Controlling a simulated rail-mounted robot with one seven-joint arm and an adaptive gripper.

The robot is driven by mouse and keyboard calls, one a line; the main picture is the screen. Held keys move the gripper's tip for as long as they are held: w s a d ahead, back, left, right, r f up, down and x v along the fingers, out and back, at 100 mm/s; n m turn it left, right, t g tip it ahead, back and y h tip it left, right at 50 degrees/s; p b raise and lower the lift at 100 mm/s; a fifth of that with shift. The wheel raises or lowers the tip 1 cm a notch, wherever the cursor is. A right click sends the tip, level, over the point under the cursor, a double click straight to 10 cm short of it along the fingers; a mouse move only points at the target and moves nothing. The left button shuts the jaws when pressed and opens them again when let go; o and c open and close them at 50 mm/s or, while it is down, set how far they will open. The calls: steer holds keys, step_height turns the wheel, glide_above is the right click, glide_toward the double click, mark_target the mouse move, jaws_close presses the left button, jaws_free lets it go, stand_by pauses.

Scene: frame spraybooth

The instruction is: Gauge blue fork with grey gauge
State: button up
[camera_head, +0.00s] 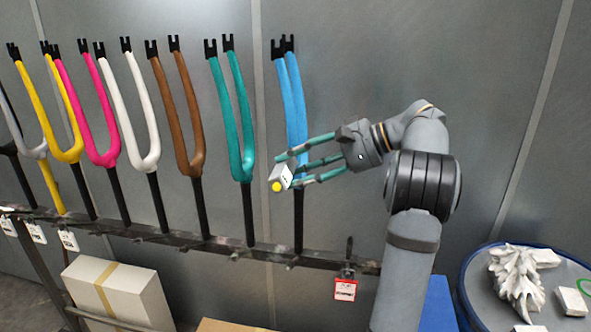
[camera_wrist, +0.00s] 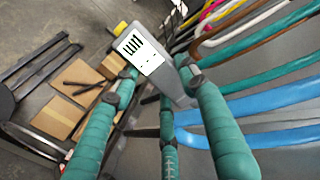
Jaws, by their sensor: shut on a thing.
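The blue fork (camera_head: 293,94) stands at the right end of the row, its black stem (camera_head: 299,220) down in the rack. In the wrist view its two blue legs (camera_wrist: 262,102) run in from the right. My gripper (camera_head: 294,171) is shut on the grey gauge (camera_head: 282,179), a small boxy block with a yellow round end. In the wrist view the grey gauge (camera_wrist: 168,84) shows a white face with black marks between my teal fingers. The gauge is in front of the lower part of the blue fork; I cannot tell whether they touch.
A teal fork (camera_head: 240,110) stands just left of the blue one, with several other coloured forks beyond. The dark rack rail (camera_head: 215,242) carries tags, one red and white (camera_head: 345,289). Boxes (camera_head: 118,290) lie below; a round blue-rimmed table (camera_head: 478,290) stands right.

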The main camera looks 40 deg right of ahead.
mark_target(286, 185)
steer(key=shift+w+d+p, duration=0.55)
steer(key=shift+d+p, duration=0.15)
stand_by(1.2)
stand_by(0.4)
steer(key=shift+s+a+f+b, duration=0.15)
steer(key=shift+s+a+b, duration=0.25)
steer(key=shift+b, duration=0.3)
steer(key=shift+s+a+b, duration=0.4)
steer(key=shift+a+b, duration=0.25)
steer(key=shift+s+a+b, duration=0.85)
steer(key=shift+a+b, duration=0.25)
steer(key=shift+a, duration=0.05)
steer(key=shift+s+a+r+b, duration=0.2)
steer(key=shift+s+a+b, duration=0.5)
steer(key=shift+a, duration=0.3)
